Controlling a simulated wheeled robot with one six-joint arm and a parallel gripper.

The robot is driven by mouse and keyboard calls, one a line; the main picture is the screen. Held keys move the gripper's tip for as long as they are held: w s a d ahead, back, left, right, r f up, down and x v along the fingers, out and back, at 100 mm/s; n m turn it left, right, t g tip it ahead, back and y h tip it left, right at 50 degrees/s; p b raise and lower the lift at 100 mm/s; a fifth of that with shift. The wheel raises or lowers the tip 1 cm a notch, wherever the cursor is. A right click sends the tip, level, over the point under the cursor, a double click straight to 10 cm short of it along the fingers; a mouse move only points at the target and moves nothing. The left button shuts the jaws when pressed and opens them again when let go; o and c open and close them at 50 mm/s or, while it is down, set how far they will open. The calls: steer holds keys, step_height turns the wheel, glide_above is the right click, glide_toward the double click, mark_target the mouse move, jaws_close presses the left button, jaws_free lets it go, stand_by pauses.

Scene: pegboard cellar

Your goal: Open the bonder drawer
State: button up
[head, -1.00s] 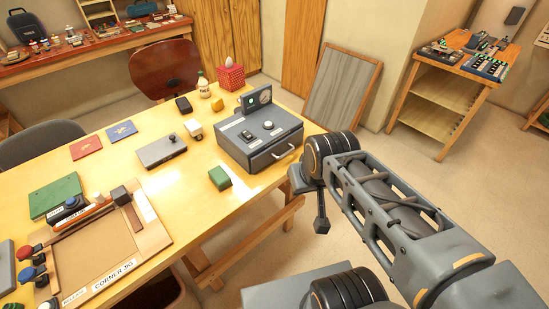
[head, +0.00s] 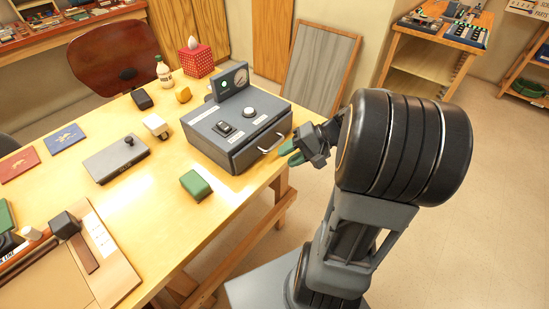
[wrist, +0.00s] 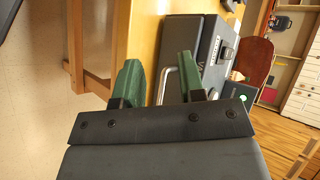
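The bonder (head: 235,132) is a dark grey box at the table's right edge, with a raised panel, a knob and a switch on top. Its drawer front has a pale metal handle (head: 271,143) and looks closed. My gripper (head: 291,152) is just right of the handle, its green fingers pointing at it. In the wrist view my gripper (wrist: 158,62) is open, its two green fingers apart. The handle (wrist: 170,79) shows in the gap between them, nearer the right finger. I cannot tell whether it lies between the fingertips or beyond them. The bonder's face (wrist: 208,52) is ahead.
The wooden table (head: 155,208) holds a green block (head: 196,186) in front of the bonder and a grey flat box (head: 116,158) to its left. A framed board (head: 322,67) leans on the wall behind.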

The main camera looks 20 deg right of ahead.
mark_target(274, 146)
steer(key=w+d+f+m+t+y+b, duration=0.2)
steer(key=d+f+m+t+b, duration=0.15)
steer(key=d+t, duration=0.45)
steer(key=shift+g, duration=0.6)
steer(key=x, duration=0.8)
steer(key=w+d+f+p+x, duration=0.1)
steer(key=x, duration=0.3)
steer(key=shift+f, duration=0.1)
jaws_close()
steer(key=shift+d, duration=0.1)
